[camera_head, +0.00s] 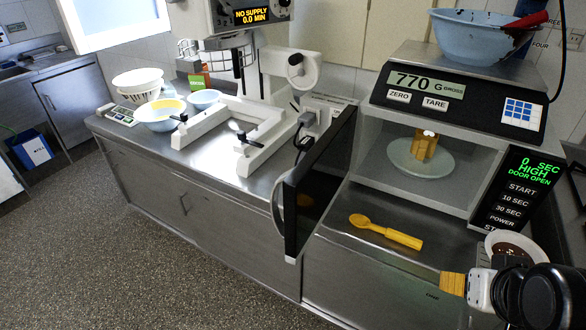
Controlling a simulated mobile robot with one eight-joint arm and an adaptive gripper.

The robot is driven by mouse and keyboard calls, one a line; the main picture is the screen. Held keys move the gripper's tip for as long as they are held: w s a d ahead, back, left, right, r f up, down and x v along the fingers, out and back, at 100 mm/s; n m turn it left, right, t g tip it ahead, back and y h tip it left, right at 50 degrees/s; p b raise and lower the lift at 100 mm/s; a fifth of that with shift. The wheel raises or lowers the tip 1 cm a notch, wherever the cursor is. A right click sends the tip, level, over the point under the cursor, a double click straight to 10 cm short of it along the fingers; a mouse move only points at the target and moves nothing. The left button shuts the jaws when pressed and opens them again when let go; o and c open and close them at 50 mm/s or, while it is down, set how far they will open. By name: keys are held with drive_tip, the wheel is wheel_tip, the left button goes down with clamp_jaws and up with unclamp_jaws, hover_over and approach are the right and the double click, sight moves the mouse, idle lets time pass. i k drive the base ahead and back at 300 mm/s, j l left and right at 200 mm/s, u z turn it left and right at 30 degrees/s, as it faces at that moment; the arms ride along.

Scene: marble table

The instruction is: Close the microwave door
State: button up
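The microwave (408,185) stands on the steel counter at the right. Its door (318,185) is wide open, swung out at the left side toward the viewer, with a curved handle (278,205) on its outer face. The panel (520,190) reads "0 SEC HIGH DOOR OPEN". Inside, a yellow object (424,147) sits on a round glass plate (421,160). My gripper (453,284), white and black with a ribbed yellow end, is at the lower right, in front of the microwave and well right of the door, apart from it. Its finger opening cannot be made out.
A yellow spoon (386,231) lies on the counter (375,280) in front of the cavity. A small bowl (515,248) is at the right near my gripper. A scale (460,95) with a blue bowl (487,35) rests on top. A white stand machine (255,110) is left, behind the door.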

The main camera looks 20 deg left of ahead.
sight(310, 188)
drive_tip(key=j+z, duration=0.15)
drive_tip(key=j, duration=0.6)
drive_tip(key=j+z, duration=0.15)
drive_tip(key=j, duration=0.65)
drive_tip(key=k+j+z, duration=0.15)
drive_tip(key=j, duration=0.6)
drive_tip(key=k, duration=1.1)
